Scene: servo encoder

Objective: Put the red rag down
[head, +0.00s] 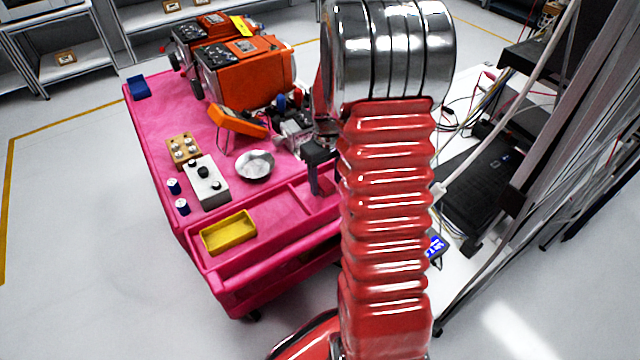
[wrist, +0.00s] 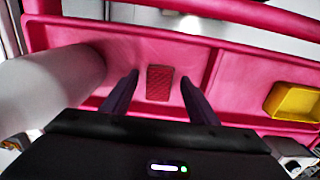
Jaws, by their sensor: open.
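The red rag (wrist: 160,82) is a small dark red textured patch in the wrist view, lying in a compartment of the pink cart (wrist: 215,40). My gripper (wrist: 160,78) is open, its two dark fingers apart on either side of the rag in the picture, with pink showing between each finger and the rag. In the head view, a dark part of my gripper (head: 316,168) is over the cart's front right, partly behind my red arm. The rag is not visible in the head view.
A yellow bin (head: 229,232) sits in the cart's left front compartment (head: 262,212). A large white cylinder (wrist: 55,82) is left of the rag in the wrist view.

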